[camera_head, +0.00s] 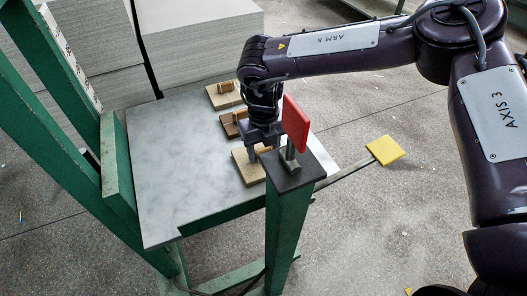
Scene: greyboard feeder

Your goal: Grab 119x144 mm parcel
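Three flat tan-brown parcels, each a flat board, lie in a row on the grey marbled table (180,140). The far parcel (221,101) and the middle parcel (229,131) each show a small raised block on top. The front parcel (247,175) is the largest looking and is partly hidden by my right gripper (262,153). That gripper points down at the front parcel, with its fingertips at or just above its top. The red plate and its post hide part of the fingers, so its grip is unclear. My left gripper is out of view.
A red plate (296,122) stands on a green post (286,220) right beside my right gripper. A yellow pad (385,150) sticks out on a bar at the right. Greyboard stacks (200,45) stand behind the table. A green frame (60,120) rises at left.

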